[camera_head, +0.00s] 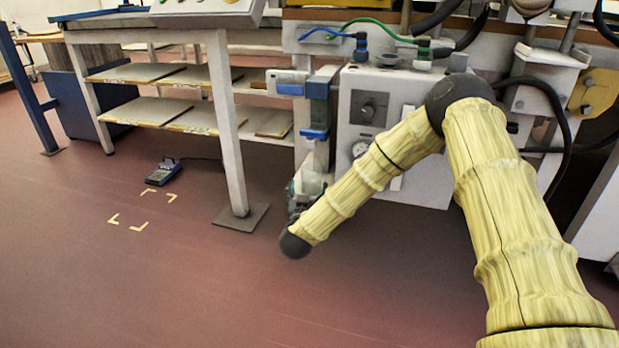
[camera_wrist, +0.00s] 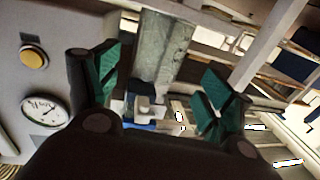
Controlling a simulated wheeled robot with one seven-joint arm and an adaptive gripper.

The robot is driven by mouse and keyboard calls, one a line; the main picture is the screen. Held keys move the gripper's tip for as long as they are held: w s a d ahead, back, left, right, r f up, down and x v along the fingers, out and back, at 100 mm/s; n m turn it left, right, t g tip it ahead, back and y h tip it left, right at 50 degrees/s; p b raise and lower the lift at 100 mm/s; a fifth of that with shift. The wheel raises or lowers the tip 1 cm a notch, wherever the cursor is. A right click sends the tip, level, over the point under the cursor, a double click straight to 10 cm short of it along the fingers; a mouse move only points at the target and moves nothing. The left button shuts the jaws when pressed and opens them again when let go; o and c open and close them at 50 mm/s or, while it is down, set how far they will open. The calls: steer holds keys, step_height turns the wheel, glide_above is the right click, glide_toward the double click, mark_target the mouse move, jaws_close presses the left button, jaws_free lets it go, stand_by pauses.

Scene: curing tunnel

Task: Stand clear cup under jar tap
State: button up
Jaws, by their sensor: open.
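My gripper (camera_head: 306,187) hangs low in front of the machine in the head view, partly hidden behind my forearm. In the wrist view its two green-padded fingers (camera_wrist: 160,90) are spread apart, and I see nothing held between them. Beyond them is a grey-green, streaked upright block (camera_wrist: 163,48) with a dark part, a white part and blue pieces at one end. I cannot tell whether it is the jar. I cannot make out a clear cup or a tap for certain in either view.
A grey machine (camera_head: 380,120) with a dial, gauge and cables stands close behind my arm. A white-legged bench (camera_head: 228,135) with board-laden shelves is at left. Floor at front left is clear.

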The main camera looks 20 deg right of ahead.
steer(key=s+a+f+n+g+y+p, duration=0.15)
steer(key=s+a+f+g+y, duration=0.25)
steer(key=s+f, duration=0.9)
steer(key=s+a+f+n+g+y, duration=0.3)
steer(key=s+a+f+y, duration=0.1)
steer(key=s+f, duration=0.95)
steer(key=s+d+f+g, duration=0.1)
steer(key=s+d+g, duration=0.1)
steer(key=s, duration=0.8)
steer(key=s+d+f+g, duration=0.1)
steer(key=s+g, duration=0.3)
steer(key=s, duration=0.5)
steer(key=s+d+f+g, duration=0.1)
steer(key=s+d+g, duration=0.2)
steer(key=s, duration=0.7)
steer(key=shift+s+f, duration=0.2)
steer(key=shift+s, duration=0.15)
